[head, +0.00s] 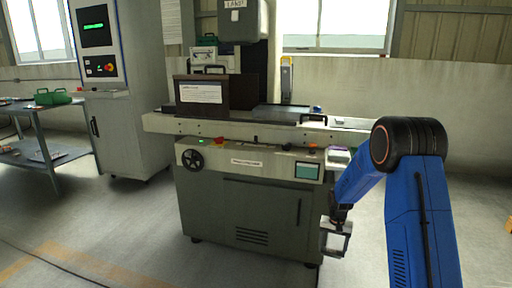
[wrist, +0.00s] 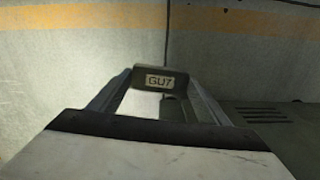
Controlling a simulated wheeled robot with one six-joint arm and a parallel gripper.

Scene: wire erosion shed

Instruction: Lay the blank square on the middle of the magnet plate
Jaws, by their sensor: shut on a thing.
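My gripper (head: 336,243) hangs low beside the right end of the grinding machine, well below its table top. In the wrist view its two fingers (wrist: 158,82) are shut on a dark grey blank (wrist: 154,70) with a pale label reading GU7. The blank sits at the fingertips, with floor behind it. In the head view it is too small to tell from the fingers. The magnet plate (head: 280,112) looks to be the flat grey slab on the machine table, right of a dark guard. My gripper is apart from it.
The machine's table (head: 158,123) carries a dark guard (head: 203,96) with a white notice and small items at its right end. Its cabinet (head: 250,210) stands close left of my gripper. A control cabinet (head: 119,130) and bench (head: 41,157) stand left.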

